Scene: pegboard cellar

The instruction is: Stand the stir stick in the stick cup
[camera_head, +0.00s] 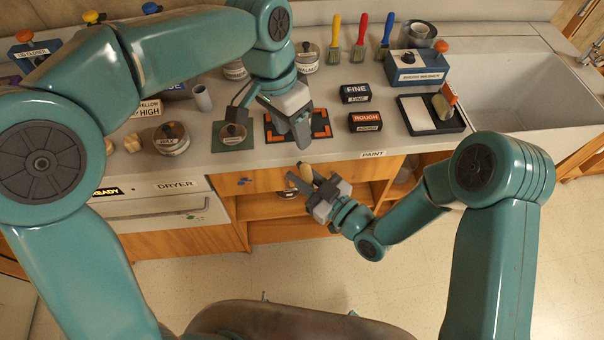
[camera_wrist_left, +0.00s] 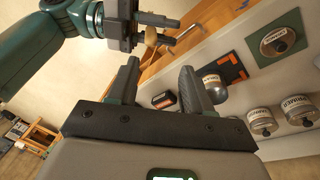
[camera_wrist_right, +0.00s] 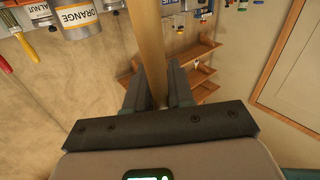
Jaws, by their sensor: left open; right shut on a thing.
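The pale wooden stir stick (camera_head: 305,172) is between the fingers of my right gripper (camera_head: 311,182), in front of the counter's edge. In the right wrist view the stick (camera_wrist_right: 150,45) runs up from between the closed fingers (camera_wrist_right: 160,90). The left wrist view also shows the stick (camera_wrist_left: 151,37). My left gripper (camera_head: 300,138) is over the counter by the orange-cornered black mat; its fingers (camera_wrist_left: 160,80) are apart and empty. A small grey cylinder (camera_head: 203,97), which looks like the stick cup, stands at the back left of my left gripper.
A dark-knobbed tin sits on a green mat (camera_head: 220,149). The orange-cornered mat (camera_head: 322,122) is beside it. FINE (camera_head: 355,93) and ROUGH (camera_head: 366,122) blocks, a black tray (camera_head: 457,124) and a sink (camera_head: 520,95) lie to the right. A wax tin (camera_head: 172,140) is at left.

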